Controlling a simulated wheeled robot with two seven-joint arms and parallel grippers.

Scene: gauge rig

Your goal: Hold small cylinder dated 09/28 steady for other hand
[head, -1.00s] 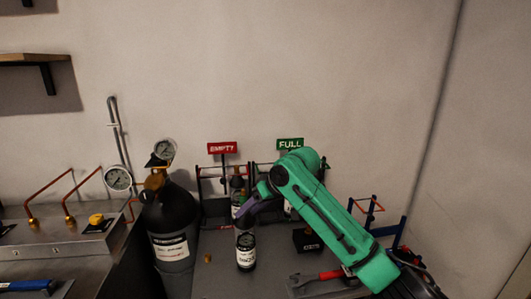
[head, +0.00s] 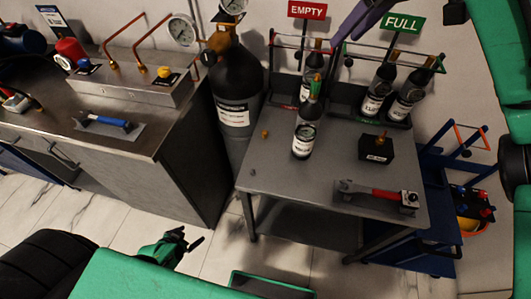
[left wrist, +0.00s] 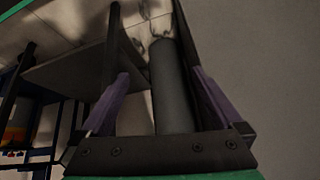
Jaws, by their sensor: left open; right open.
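Several small dark cylinders with white labels show in the head view. One small cylinder (head: 304,140) stands upright alone on the grey table (head: 270,180). Another (head: 312,68) stands behind it at the EMPTY rack, and two more (head: 379,88) (head: 409,95) are at the FULL rack. The dates are too small to read, so I cannot tell which is 09/28. My right gripper (head: 363,20) shows purple fingers at the top edge, above the racks, partly cut off. My left gripper (left wrist: 160,74) is open in the left wrist view; a grey cylindrical shape lies beyond its fingers.
A large black tank (head: 234,112) with gauges stands left of the table. A steel bench (head: 110,125) is at left, a blue cart (head: 425,235) at right.

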